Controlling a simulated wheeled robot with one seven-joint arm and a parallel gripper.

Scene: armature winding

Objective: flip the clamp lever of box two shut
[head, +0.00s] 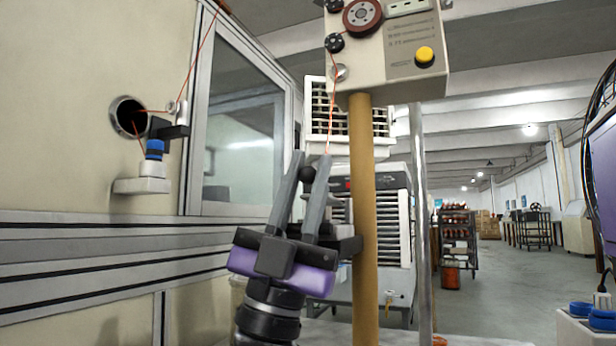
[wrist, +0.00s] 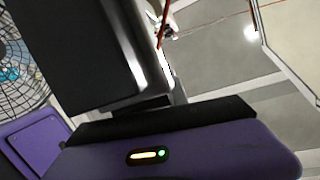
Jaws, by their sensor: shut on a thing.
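My gripper (head: 308,163) is raised in the middle of the head view, fingers up, closed on a small black ball (head: 307,173). A red wire (head: 331,120) runs down from the beige control box (head: 420,60) to the fingertips. In the wrist view a dark finger (wrist: 75,50) and the purple gripper body (wrist: 190,155) fill much of the picture, and the ball is not clear there.
A tan post (head: 362,220) stands just right of my gripper, under the control box. At left, a machine wall (head: 70,100) has a round opening with red wire and a small white block (head: 142,186) with a blue cap. Open floor (head: 500,275) lies at right.

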